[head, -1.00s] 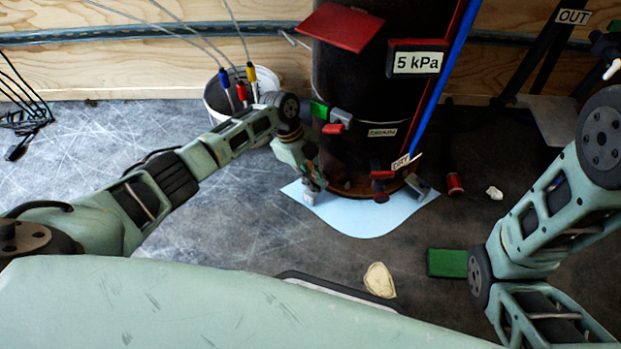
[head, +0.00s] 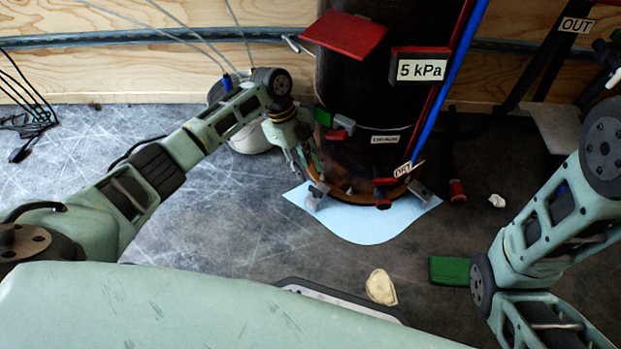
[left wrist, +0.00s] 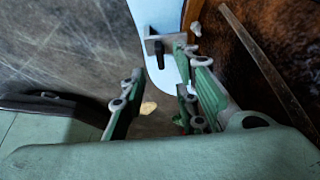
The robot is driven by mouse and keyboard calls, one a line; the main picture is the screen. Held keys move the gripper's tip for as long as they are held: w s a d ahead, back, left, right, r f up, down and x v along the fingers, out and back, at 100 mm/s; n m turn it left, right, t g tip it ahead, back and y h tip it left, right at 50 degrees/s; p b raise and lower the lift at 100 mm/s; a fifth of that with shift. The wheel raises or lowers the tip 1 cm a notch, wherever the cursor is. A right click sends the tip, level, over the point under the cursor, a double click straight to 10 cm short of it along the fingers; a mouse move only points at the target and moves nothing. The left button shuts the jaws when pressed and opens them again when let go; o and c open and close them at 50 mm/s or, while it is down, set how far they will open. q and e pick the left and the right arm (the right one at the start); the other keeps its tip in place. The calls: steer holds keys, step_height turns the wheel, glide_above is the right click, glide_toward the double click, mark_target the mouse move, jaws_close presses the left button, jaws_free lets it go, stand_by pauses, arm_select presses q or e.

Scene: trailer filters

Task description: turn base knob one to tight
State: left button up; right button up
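A dark upright cylinder (head: 345,95) stands on a pale blue sheet (head: 365,228). Small grey base knobs sit at its foot: one at the left (head: 316,195), one at the right (head: 420,190). Which is knob one is not labelled. My left gripper (head: 303,168) is just above and left of the left knob, beside the cylinder, and appears clear of it. In the left wrist view my left gripper (left wrist: 160,78) has its green fingers spread with nothing between them. A grey bracket with a dark pin (left wrist: 157,46) shows beyond the fingertips. My right gripper is out of view.
A white bucket (head: 250,140) stands behind my left arm. Red-handled parts, a "DRAIN" label (head: 386,139) and a "5 kPa" sign (head: 421,70) are on the cylinder. A red spool (head: 457,191), green block (head: 449,270) and cream piece (head: 381,287) lie on the floor.

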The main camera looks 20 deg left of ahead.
arm_select(q)
steer(key=shift+v, duration=2.25)
